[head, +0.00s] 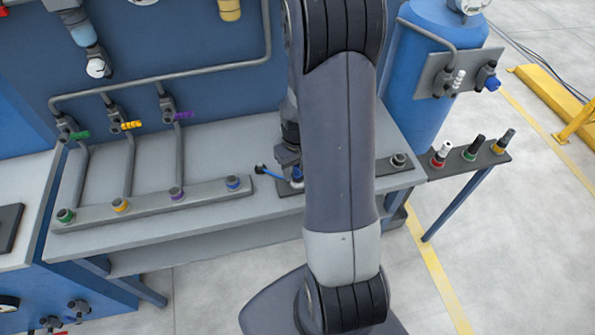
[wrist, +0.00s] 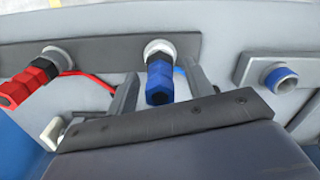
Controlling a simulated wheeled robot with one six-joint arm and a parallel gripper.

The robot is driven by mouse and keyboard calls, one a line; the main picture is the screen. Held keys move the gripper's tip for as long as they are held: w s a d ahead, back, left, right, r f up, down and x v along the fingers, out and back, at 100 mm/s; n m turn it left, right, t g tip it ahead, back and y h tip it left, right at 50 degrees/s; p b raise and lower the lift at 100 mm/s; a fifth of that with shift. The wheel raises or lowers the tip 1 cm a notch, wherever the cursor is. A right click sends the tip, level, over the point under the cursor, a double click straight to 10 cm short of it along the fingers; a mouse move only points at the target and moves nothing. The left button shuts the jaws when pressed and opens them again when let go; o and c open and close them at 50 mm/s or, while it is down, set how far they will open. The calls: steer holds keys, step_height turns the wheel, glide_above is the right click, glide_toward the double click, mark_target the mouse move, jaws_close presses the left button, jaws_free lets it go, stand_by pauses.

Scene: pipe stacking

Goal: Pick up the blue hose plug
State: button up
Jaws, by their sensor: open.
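The blue hose plug (wrist: 159,82) shows in the wrist view, seated in a round white-grey fitting on a dark plate. Its blue hose (wrist: 181,71) passes behind one finger. My gripper (wrist: 161,88) is open, one finger on each side of the plug, with gaps visible and no clear contact. In the head view my gripper (head: 289,160) is over the dark plate on the bench, mostly behind my arm. The blue hose (head: 268,173) curves out to the left there, and the plug is largely hidden.
A red plug (wrist: 27,80) with a red hose stands on the same plate in the wrist view. A blue-ringed port (wrist: 280,77) is on a separate rail, at the bench rail's right end (head: 233,183) in the head view. A side shelf (head: 465,160) holds several plugs.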

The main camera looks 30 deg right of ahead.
steer(key=shift+c, duration=0.2)
jaws_close()
steer(key=shift+r, duration=0.1)
step_height(320, 180, up, 10)
steer(key=shift+f+b, duration=0.1)
steer(key=shift+b, duration=0.3)
stand_by(0.4)
step_height(320, 180, up, 8)
steer(key=p, duration=0.6)
stand_by(0.4)
